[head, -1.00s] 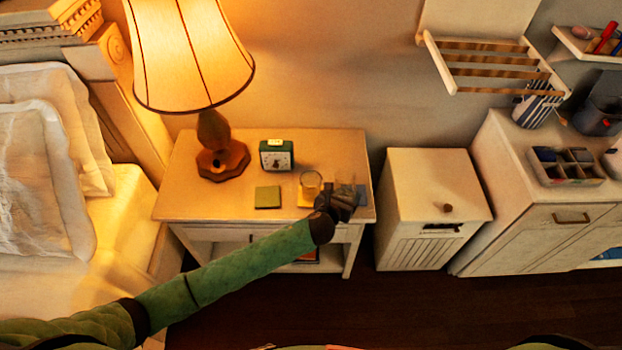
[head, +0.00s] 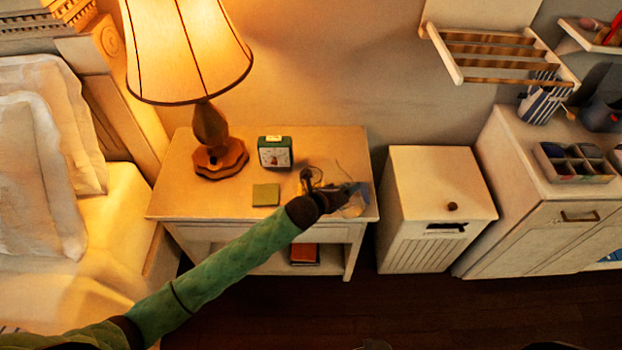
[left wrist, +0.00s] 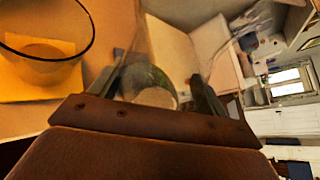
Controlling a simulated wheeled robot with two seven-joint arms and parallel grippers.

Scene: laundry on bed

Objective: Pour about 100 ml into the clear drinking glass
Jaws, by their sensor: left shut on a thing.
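A clear drinking glass (left wrist: 45,45) stands on a yellow mat (left wrist: 70,72) at the upper left of the left wrist view. In the head view my gripper and arm largely hide it. My left gripper (head: 334,190) is over the right front part of the nightstand. It is shut on a clear vessel (left wrist: 155,82), seen between the fingers in the left wrist view. The vessel appears tilted, and its full shape and liquid level are hard to make out. My right gripper is not in view.
The nightstand (head: 225,200) also holds a lamp (head: 212,135), a green clock (head: 275,152) and a green square (head: 265,194). A white hamper (head: 435,185) stands to the right.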

